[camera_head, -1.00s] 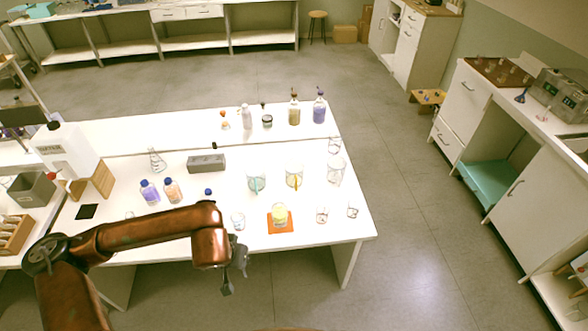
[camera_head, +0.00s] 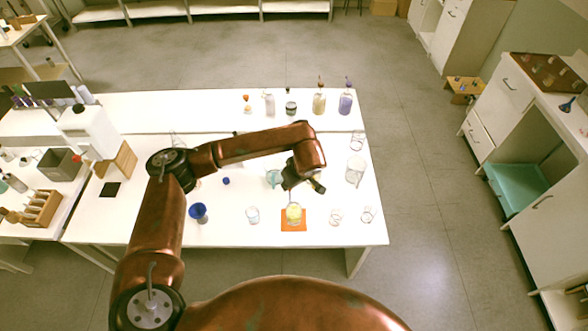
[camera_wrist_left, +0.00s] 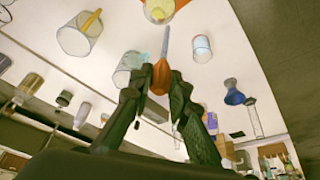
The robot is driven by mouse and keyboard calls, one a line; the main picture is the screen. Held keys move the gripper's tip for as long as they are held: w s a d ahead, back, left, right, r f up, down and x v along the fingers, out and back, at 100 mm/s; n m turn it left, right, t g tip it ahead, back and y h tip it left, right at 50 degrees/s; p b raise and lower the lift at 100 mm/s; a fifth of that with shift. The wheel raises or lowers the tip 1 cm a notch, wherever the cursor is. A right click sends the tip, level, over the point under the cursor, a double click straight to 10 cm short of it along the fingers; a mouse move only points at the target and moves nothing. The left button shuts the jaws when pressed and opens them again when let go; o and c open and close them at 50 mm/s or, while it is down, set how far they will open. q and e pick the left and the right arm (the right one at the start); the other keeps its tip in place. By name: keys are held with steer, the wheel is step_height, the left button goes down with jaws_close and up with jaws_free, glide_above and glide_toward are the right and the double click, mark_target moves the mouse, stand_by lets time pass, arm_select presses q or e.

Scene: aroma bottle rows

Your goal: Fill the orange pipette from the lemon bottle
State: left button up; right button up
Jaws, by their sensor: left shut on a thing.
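My left gripper (camera_head: 304,184) is over the table, behind the orange mat (camera_head: 283,226). In the left wrist view my left gripper (camera_wrist_left: 155,88) is shut on the orange bulb of a pipette (camera_wrist_left: 160,77), whose grey stem points away from the fingers. A container of yellow liquid (camera_head: 293,213) stands on the orange mat and also shows in the left wrist view (camera_wrist_left: 159,10). A yellowish bottle (camera_head: 319,104) stands in the back row. I cannot read which is lemon. My right gripper is out of view.
A beaker with an orange stick (camera_wrist_left: 74,42) and a teal-marked beaker (camera_wrist_left: 124,76) stand near the gripper. A pale jar (camera_head: 252,215) and a blue funnel-like piece (camera_head: 198,211) are left of the mat. Glass beakers stand at right.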

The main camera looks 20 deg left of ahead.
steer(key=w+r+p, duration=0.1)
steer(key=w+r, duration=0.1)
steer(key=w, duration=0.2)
arm_select(q)
steer(key=shift+w+d+f+n+g+b, duration=0.2)
steer(key=shift+w+f+n+b, duration=0.45)
steer(key=shift+b, duration=0.25)
steer(key=shift+w+d+f+n+g+b, duration=0.2)
steer(key=shift+w+f+n+b, duration=0.25)
steer(key=shift+f+b, duration=0.35)
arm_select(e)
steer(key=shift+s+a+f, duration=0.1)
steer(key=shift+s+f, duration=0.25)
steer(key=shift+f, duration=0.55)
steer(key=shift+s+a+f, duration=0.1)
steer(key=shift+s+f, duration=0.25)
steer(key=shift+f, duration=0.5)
arm_select(q)
steer(key=shift+r, duration=0.1)
jaws_close()
